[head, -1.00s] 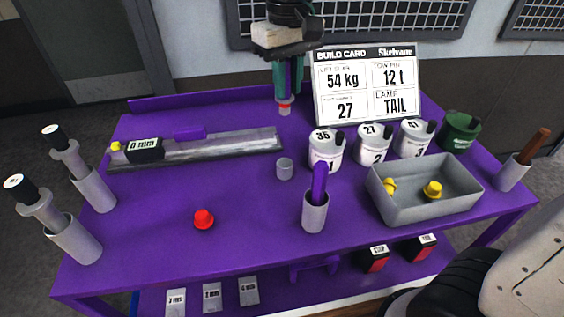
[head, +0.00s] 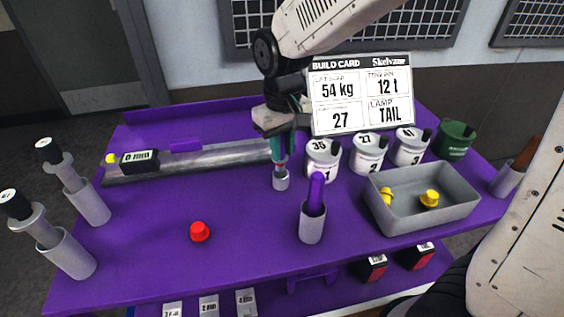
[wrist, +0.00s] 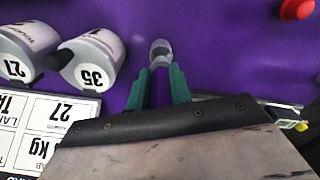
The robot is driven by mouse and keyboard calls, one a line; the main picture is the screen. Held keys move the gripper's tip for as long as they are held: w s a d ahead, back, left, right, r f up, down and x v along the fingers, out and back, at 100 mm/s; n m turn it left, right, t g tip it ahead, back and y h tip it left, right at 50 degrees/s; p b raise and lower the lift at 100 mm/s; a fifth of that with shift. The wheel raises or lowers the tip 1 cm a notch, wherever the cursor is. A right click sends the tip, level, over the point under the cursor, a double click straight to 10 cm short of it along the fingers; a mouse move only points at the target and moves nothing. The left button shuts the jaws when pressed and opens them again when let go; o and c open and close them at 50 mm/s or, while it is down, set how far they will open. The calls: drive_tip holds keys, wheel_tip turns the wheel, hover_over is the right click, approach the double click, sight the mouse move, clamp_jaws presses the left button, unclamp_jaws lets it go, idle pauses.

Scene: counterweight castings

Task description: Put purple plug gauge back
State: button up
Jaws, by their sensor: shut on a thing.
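My gripper (head: 279,155) has green fingers shut on a slim plug gauge (head: 279,167). The gauge is upright over a small grey cup (head: 280,183) on the purple bench. Its lower end meets the cup's mouth, but I cannot tell how deep it sits. In the wrist view, the cup (wrist: 160,48) shows just beyond the fingertips (wrist: 160,75). Another purple-handled tool (head: 315,190) stands in a taller grey holder (head: 312,228) to the right and nearer.
White numbered canisters (head: 323,160) stand close on the right, before the build card (head: 362,95). A grey tray (head: 425,210) holds yellow pieces. A long metal rail (head: 210,160) lies left. A red knob (head: 200,232) sits front left, with clear bench around it.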

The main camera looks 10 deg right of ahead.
sight(282, 160)
drive_tip(key=shift+f, duration=2)
drive_tip(key=shift+f, duration=0.25)
drive_tip(key=o, duration=0.9)
wheel_tip(282, 160, up, 13)
drive_tip(key=shift+f, duration=0.2)
